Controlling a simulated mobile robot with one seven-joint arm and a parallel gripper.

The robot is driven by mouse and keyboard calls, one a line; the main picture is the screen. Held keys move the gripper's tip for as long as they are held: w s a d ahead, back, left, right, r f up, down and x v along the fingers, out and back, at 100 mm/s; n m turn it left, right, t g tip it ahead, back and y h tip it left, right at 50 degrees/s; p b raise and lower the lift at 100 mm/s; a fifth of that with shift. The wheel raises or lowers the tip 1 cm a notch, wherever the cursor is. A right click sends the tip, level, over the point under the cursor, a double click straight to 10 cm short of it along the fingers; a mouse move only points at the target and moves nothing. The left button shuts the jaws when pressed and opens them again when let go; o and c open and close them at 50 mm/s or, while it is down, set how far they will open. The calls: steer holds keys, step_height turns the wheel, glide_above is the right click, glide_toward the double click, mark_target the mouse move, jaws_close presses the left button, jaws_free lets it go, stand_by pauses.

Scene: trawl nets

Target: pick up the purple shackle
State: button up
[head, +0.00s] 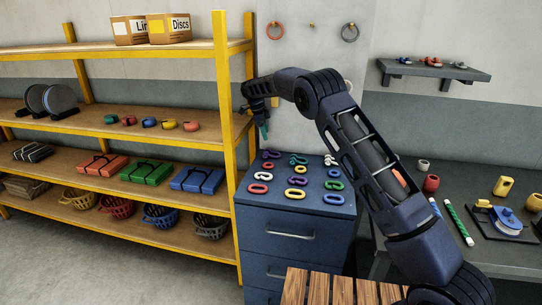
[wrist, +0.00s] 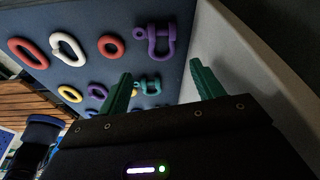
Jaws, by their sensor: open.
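The purple shackle (head: 271,153) lies at the back left corner of the blue cabinet top (head: 312,208). In the wrist view the purple shackle (wrist: 155,42) shows whole, its bow and pin visible, beyond the fingertips. My gripper (head: 265,131) hangs above that corner, pointing down. In the wrist view my gripper (wrist: 160,69) has its two green fingers spread apart with nothing between them. It is apart from the shackle.
A red ring (wrist: 112,46) and a teal shackle (wrist: 148,84) lie close to the purple shackle. Several other coloured links cover the cabinet top. A pale panel (wrist: 235,75) rises right behind the cabinet. A yellow shelf post (head: 228,150) stands close on the left.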

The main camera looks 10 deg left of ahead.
mark_target(271, 152)
steer(key=shift+x, duration=5.55)
steer(key=shift+w, duration=0.15)
steer(key=c, duration=1)
steer(key=shift+r, duration=0.1)
